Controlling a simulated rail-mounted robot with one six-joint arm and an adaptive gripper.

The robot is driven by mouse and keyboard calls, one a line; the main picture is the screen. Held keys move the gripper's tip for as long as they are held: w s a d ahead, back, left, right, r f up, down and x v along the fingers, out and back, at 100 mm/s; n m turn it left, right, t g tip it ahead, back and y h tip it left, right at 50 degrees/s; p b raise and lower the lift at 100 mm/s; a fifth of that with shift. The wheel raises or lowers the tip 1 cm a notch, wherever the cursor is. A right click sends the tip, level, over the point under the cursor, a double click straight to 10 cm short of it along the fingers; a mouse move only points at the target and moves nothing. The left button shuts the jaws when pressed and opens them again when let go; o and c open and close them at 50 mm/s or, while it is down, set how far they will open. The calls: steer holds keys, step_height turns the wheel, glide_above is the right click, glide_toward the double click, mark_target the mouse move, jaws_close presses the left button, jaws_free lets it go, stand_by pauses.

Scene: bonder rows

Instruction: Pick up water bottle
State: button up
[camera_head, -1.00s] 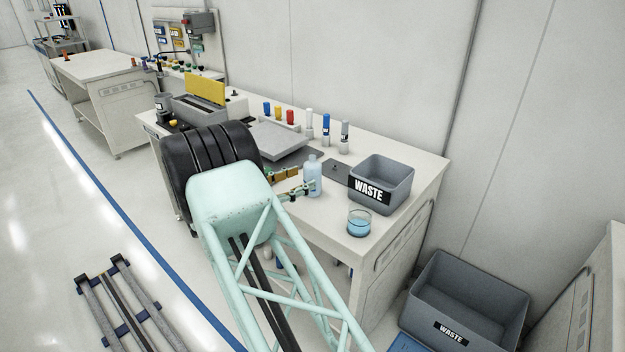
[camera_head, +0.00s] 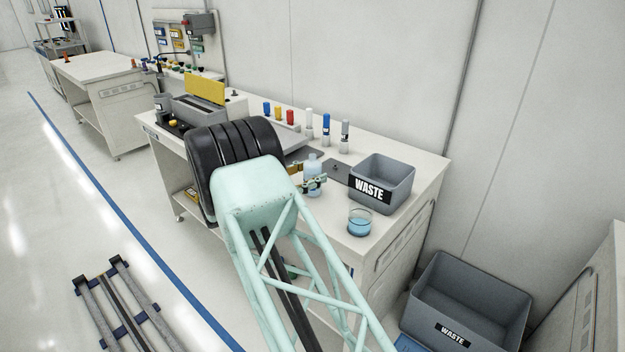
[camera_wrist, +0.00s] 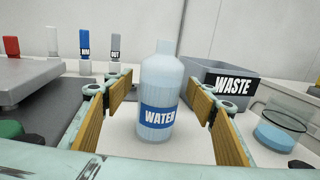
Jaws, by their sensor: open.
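The water bottle (camera_head: 312,172) is pale blue-white with a blue label reading WATER and stands upright on the white bench. In the wrist view the bottle (camera_wrist: 158,95) is in the middle, between the two wood-coloured finger pads of my gripper (camera_wrist: 170,110). The pads stand apart, with a visible gap on each side of the bottle. In the head view my gripper (camera_head: 309,177) is at the bottle, with one finger showing in front of it. The bottle's lower part is partly hidden there by the finger, and my arm hides much of the gripper.
A grey WASTE bin (camera_head: 382,184) and a beaker of blue liquid (camera_head: 360,223) stand right of the bottle. Several coloured small bottles (camera_head: 290,118) line the back. A grey flat device (camera_wrist: 40,80) is at the left. A larger waste bin (camera_head: 468,300) stands on the floor.

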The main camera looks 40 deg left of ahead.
mark_target(306, 165)
steer(key=shift+c, duration=0.4)
steer(key=c, duration=1)
steer(key=shift+r, duration=0.1)
steer(key=shift+r+p, duration=0.6)
steer(key=shift+r, duration=0.9)
steer(key=shift+s+r, duration=0.15)
steer(key=shift+r, duration=0.1)
steer(key=s+d+p, duration=0.1)
steer(key=s, duration=0.4)
steer(key=s+d+r+p, duration=0.1)
steer(key=s, duration=0.4)
steer(key=s+d+p, duration=0.1)
steer(key=s+d, duration=0.1)
steer(key=s, duration=0.3)
steer(key=shift+d+r, duration=0.1)
steer(key=shift+r, duration=0.05)
